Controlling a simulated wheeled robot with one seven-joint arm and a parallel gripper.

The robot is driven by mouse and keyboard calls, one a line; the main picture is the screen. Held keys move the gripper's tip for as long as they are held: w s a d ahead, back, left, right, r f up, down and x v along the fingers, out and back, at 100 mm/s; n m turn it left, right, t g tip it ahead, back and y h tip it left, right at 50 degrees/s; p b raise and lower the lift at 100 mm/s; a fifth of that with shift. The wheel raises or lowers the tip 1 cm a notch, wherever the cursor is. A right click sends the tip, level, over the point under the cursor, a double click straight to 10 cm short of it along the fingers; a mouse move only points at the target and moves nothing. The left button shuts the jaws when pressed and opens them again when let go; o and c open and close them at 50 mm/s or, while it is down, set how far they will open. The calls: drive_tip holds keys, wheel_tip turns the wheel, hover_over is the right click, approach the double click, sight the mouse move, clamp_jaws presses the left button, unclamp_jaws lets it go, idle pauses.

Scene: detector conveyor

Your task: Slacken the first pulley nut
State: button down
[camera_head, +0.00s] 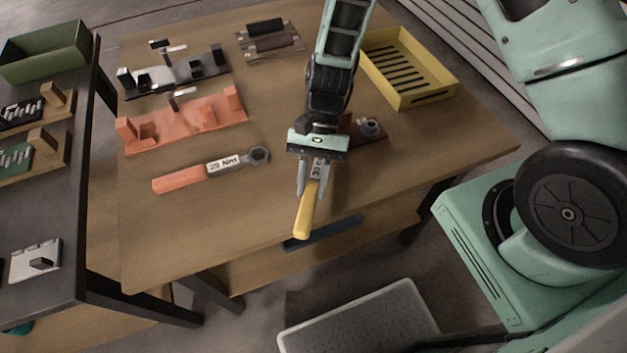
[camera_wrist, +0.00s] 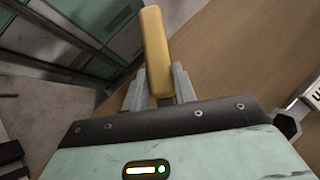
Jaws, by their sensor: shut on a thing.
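My gripper (camera_head: 314,184) is shut on a yellow-handled tool (camera_head: 306,215), above the front part of the wooden table. The tool's handle points toward the table's front edge; a small pale label shows between the fingers, and its far end is hidden by my gripper. In the wrist view, the yellow handle (camera_wrist: 154,45) stands out between the fingers of my gripper (camera_wrist: 159,85). A dark red block with a grey round, nut-like part (camera_head: 370,127) is just behind and right of my gripper, partly hidden. I cannot tell which part is the first pulley nut.
An orange-handled wrench marked 25 Nm (camera_head: 188,180) lies left on the table (camera_head: 235,215). Behind it are a red fixture (camera_head: 180,122) and a black-based fixture (camera_head: 150,80). A yellow slotted tray (camera_head: 428,98) stands back right. A dark side table (camera_head: 65,200) is at left.

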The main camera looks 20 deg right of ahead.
drive_tip(key=shift+a, duration=0.2)
drive_tip(key=c, duration=1.1)
unclamp_jaws()
drive_tip(key=shift+o, duration=0.2)
drive_tip(key=shift+w+r, duration=0.1)
drive_tip(key=shift+w, duration=0.05)
drive_tip(key=b+v, duration=0.1)
drive_tip(key=v, duration=1.6)
drive_tip(key=shift+d+r, duration=0.15)
drive_tip(key=shift+r, duration=0.05)
drive_tip(key=s+a+r+n+t+h, duration=0.2)
drive_tip(key=s+r+n+t, duration=0.1)
drive_tip(key=s+n, duration=0.4)
drive_tip(key=s+a+r+n+t+h, duration=0.2)
drive_tip(key=s+n, duration=0.5)
drive_tip(key=s, duration=0.5)
wheel_tip(320, 180, up, 2)
drive_tip(key=a+t, duration=0.1)
drive_tip(key=t, duration=0.1)
drive_tip(key=shift+a+r+t, duration=0.2)
drive_tip(key=shift+r+t, duration=0.05)
drive_tip(key=shift+t, duration=0.05)
